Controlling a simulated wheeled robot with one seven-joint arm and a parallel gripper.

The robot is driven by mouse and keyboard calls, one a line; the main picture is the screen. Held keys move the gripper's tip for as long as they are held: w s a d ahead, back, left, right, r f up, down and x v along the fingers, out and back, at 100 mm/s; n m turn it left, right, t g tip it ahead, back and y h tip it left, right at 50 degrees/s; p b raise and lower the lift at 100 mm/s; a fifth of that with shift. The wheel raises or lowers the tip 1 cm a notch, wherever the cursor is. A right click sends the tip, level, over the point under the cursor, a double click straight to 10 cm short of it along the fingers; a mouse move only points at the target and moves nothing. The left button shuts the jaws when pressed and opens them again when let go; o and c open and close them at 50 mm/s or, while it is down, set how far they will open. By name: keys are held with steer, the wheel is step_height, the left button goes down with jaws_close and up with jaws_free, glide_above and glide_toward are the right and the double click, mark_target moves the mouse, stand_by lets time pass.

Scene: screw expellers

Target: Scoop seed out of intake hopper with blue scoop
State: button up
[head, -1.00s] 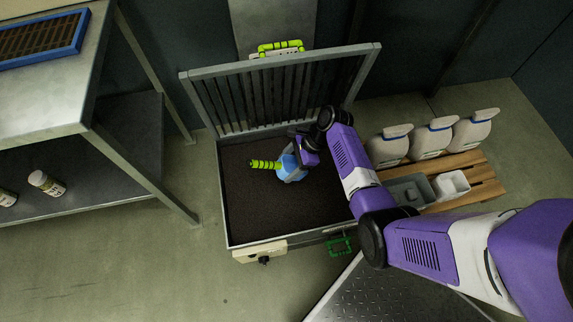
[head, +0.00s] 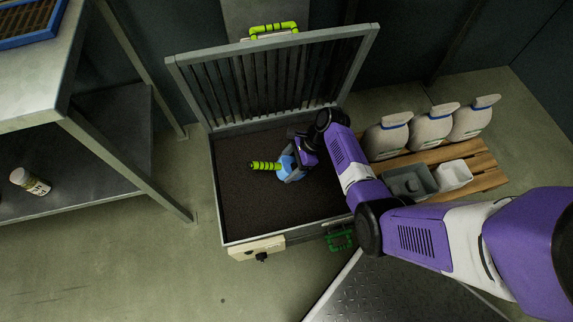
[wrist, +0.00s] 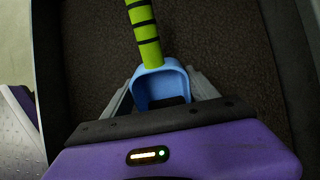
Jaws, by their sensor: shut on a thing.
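The intake hopper (head: 222,205) is a square metal bin with its slatted grate lid (head: 275,80) raised at the back. Dark seed (head: 255,205) covers its inside. The blue scoop (head: 289,167) has a green handle with black bands that points left in the head view. In the wrist view the blue scoop (wrist: 161,72) sits between the fingers of my gripper (wrist: 163,95), which is shut on its blue part. The green handle points away from my gripper. My gripper is over the seed inside the hopper. Whether the scoop touches the seed or holds any is not clear.
A wooden pallet (head: 480,165) at right holds several white jugs (head: 432,127), a grey tub (head: 410,183) and a white tub (head: 453,176). A metal bench (head: 60,105) stands at left. A treadplate step (head: 390,290) lies in front. The hopper walls surround my gripper.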

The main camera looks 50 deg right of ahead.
mark_target(288, 171)
steer(key=shift+s+d+f+b, duration=0.15)
steer(key=shift+f+b, duration=0.4)
steer(key=shift+f, duration=0.35)
steer(key=shift+d+f+b, duration=0.1)
steer(key=shift+f+b, duration=0.45)
steer(key=shift+f, duration=0.35)
steer(key=shift+f+b, duration=1.35)
steer(key=shift+f, duration=0.4)
steer(key=shift+r, duration=0.1)
